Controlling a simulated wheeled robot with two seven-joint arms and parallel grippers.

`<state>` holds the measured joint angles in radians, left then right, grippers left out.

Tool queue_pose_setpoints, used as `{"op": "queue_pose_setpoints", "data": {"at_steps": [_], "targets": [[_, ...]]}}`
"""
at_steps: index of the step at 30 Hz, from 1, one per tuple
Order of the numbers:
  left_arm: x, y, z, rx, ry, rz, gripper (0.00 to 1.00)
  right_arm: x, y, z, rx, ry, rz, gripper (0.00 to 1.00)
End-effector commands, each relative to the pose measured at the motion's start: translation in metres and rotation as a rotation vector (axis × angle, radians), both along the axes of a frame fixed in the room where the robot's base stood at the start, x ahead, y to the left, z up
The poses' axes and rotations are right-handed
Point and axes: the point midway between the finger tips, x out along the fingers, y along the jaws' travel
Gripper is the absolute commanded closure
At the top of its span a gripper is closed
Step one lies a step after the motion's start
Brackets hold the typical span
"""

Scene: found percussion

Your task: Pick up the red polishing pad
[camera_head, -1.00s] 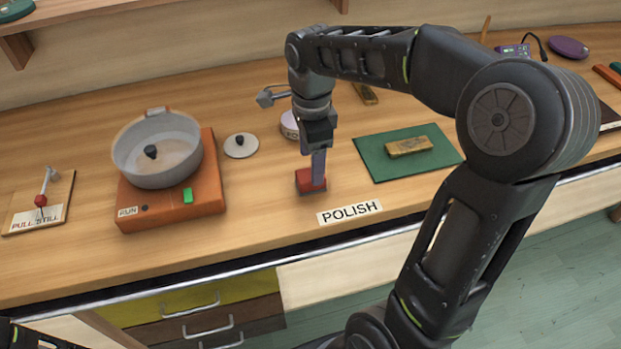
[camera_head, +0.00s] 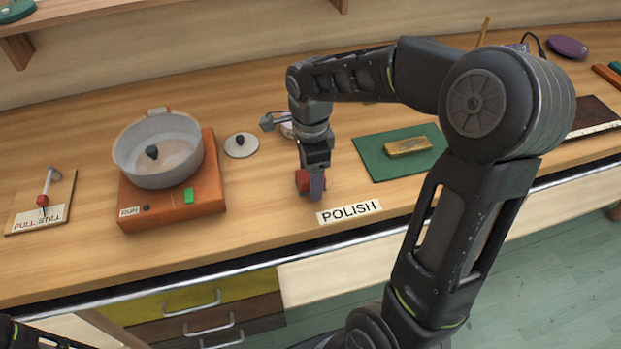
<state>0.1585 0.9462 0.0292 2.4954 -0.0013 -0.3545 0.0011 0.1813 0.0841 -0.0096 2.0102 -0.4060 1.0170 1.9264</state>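The red polishing pad (camera_head: 303,181) is at the bench's front middle, just behind and left of the "POLISH" label (camera_head: 349,212). My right gripper (camera_head: 313,184) points down at it. One finger stands in front of the pad's right side and hides part of it; the other finger is not clearly visible. I cannot tell whether the fingers are closed on the pad, or whether the pad is off the bench. A brass-coloured bar (camera_head: 408,147) lies on a green mat (camera_head: 375,167) to the right. My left gripper is out of view; only a dark part of mine shows at bottom left.
A grey pot (camera_head: 135,165) sits on an orange base (camera_head: 170,213) to the left, with a white disc (camera_head: 241,146) beside it. A small board with a red-knobbed lever (camera_head: 43,200) is at far left. The bench between the orange base and the pad is clear.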

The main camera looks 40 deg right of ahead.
Motion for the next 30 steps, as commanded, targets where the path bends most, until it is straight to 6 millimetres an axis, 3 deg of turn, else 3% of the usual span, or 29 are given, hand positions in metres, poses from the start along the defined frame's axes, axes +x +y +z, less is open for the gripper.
{"op": "queue_pose_setpoints", "data": {"at_steps": [7, 30], "targets": [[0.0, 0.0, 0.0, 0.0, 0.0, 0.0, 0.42, 0.0001, 0.0001, 0.0003, 0.0, 0.0, 0.0, 0.34], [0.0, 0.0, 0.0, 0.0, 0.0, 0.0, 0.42, 0.0, 0.0001, 0.0003, 0.0, 0.0, 0.0, 0.97]]}}
